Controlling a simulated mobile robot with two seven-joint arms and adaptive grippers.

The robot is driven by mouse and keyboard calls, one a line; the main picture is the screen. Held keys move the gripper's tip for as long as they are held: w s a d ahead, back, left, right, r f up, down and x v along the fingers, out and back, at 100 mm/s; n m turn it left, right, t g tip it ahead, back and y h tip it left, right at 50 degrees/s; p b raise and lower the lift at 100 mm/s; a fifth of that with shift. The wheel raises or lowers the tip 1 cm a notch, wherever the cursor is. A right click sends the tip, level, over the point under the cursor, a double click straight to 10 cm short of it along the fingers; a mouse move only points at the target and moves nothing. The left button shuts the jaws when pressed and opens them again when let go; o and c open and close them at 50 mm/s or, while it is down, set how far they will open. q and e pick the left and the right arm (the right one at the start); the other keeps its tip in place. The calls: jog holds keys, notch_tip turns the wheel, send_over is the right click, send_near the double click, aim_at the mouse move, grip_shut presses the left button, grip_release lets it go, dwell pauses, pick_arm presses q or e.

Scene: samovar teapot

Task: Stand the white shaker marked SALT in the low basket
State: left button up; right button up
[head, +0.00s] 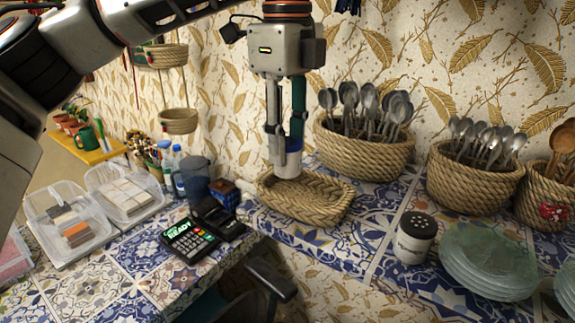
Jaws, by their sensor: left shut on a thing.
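My left gripper (287,142) points straight down above the low basket and is shut on a white shaker (287,163). The fingers cover part of the shaker and no marking on it can be read. It looks upright. Its lower end is over the back left part of the low woven basket (325,212); I cannot tell whether it touches the bottom. A second white shaker (414,243) with a dark perforated lid stands on the tiled counter to the right; its dark lettering is too small to read. I cannot make out my right gripper.
Taller baskets of spoons (365,155) stand behind and right. Stacked glass plates (490,262) are at the right. A card terminal (190,240), a blue cup (195,177) and clear bins (65,220) are at the left. Tiles in front of the low basket are clear.

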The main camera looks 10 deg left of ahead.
aim_at(288, 165)
pick_arm(q)
notch_tip(288, 165, down, 4)
jog(key=shift+f, duration=0.1)
jog(key=o, duration=1.1)
jog(key=shift+f, duration=0.1)
jog(key=shift+o, duration=0.2)
notch_tip(288, 165, up, 12)
jog(key=shift+r+p, duration=0.2)
jog(key=shift+p, duration=0.45)
